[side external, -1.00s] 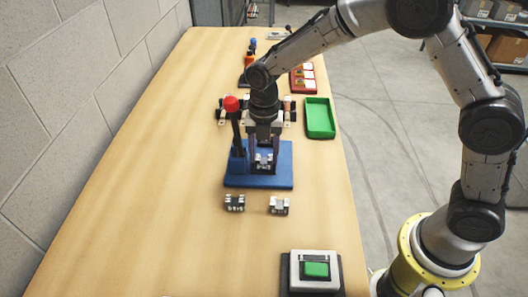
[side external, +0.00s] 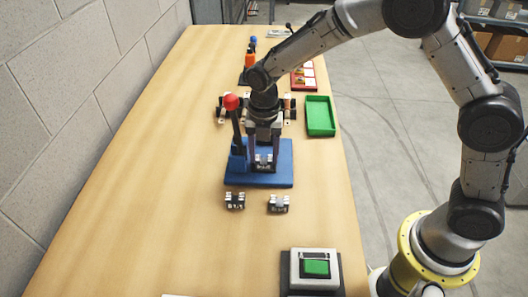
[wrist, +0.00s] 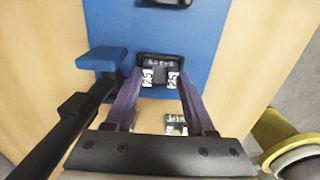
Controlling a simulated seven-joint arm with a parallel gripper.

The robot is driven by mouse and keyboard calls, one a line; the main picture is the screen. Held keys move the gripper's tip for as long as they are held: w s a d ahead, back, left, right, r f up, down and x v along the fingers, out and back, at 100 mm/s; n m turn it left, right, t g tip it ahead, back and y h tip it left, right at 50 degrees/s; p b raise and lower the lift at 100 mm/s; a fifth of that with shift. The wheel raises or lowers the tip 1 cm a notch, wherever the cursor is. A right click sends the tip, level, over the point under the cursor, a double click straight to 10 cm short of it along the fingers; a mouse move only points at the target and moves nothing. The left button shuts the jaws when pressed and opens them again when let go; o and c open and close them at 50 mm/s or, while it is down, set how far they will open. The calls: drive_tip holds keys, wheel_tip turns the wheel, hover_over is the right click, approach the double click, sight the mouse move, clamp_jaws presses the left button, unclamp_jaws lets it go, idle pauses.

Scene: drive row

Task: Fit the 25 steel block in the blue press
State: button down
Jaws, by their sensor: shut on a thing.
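My gripper (side external: 264,164) is shut on a steel block (side external: 263,159), over the blue press (side external: 278,180). In the wrist view the block (wrist: 160,74) sits between the fingertips of my gripper (wrist: 160,82), at a dark seat on the blue base (wrist: 205,30). White number marks show on both ends of the block, too small to read surely. I cannot tell whether the block is fully down in the seat. The press's lever with a red knob (side external: 231,102) stands upright to the left of my gripper.
Two more steel blocks, a left one (side external: 235,201) and a right one (side external: 279,203), lie on the table in front of the press. A green tray (side external: 320,117) is behind right. The table's left side is clear.

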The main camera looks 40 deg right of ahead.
drive_tip(key=shift+c, duration=0.8)
unclamp_jaws()
wheel_tip(320, 180, up, 14)
drive_tip(key=shift+d+f, duration=0.1)
